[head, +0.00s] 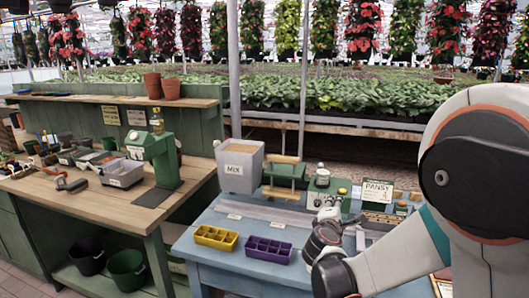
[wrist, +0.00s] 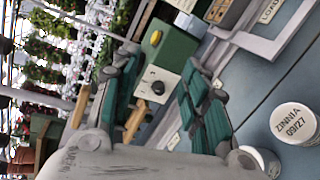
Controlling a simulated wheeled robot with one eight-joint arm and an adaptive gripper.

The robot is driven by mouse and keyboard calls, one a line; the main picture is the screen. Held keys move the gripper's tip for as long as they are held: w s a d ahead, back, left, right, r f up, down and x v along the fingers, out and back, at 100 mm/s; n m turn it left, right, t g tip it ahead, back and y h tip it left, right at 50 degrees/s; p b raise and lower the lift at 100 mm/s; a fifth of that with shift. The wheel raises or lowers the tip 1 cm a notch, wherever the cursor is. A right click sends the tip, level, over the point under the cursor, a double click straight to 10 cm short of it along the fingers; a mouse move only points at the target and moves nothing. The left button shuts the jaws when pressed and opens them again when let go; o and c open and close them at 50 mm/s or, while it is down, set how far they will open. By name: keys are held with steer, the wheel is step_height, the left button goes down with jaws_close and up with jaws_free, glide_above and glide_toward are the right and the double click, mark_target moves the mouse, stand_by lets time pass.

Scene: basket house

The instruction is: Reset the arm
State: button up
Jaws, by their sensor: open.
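My arm comes in from the right in the head view and bends over the blue workbench (head: 205,262). My gripper (head: 328,213) is small there, above the bench in front of the green machine with a knob (head: 322,182). In the wrist view my gripper (wrist: 160,66) has its two green-padded fingers spread apart, with nothing between them. The same green machine (wrist: 165,65), with its yellow button and dark knob, shows beyond the fingers. The wrist view is tilted strongly sideways.
Yellow (head: 216,237) and purple (head: 269,249) seedling trays lie at the bench's front. A grey MIX bin (head: 239,166) stands behind them. A round ZINNIA 09/27 lid (wrist: 294,122) is right of my gripper. A wooden potting bench (head: 100,200) stands left.

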steer(key=s+d+r+m+g+y, duration=0.15)
steer(key=s+m, duration=0.25)
steer(key=s, duration=0.4)
steer(key=s+d+r+m+g+y, duration=0.1)
steer(key=s+r+m+g, duration=0.2)
steer(key=s+m, duration=0.35)
steer(key=s+a+f+m+g+y, duration=0.1)
steer(key=s+a+m+y, duration=0.1)
steer(key=s, duration=0.8)
steer(key=s+a+f+m+g+y, duration=0.1)
steer(key=s+a+f+m+y, duration=0.1)
steer(key=s, duration=0.8)
steer(key=shift+a+f+m+g, duration=0.15)
steer(key=shift+a+m+g, duration=0.2)
steer(key=shift+a+m, duration=0.5)
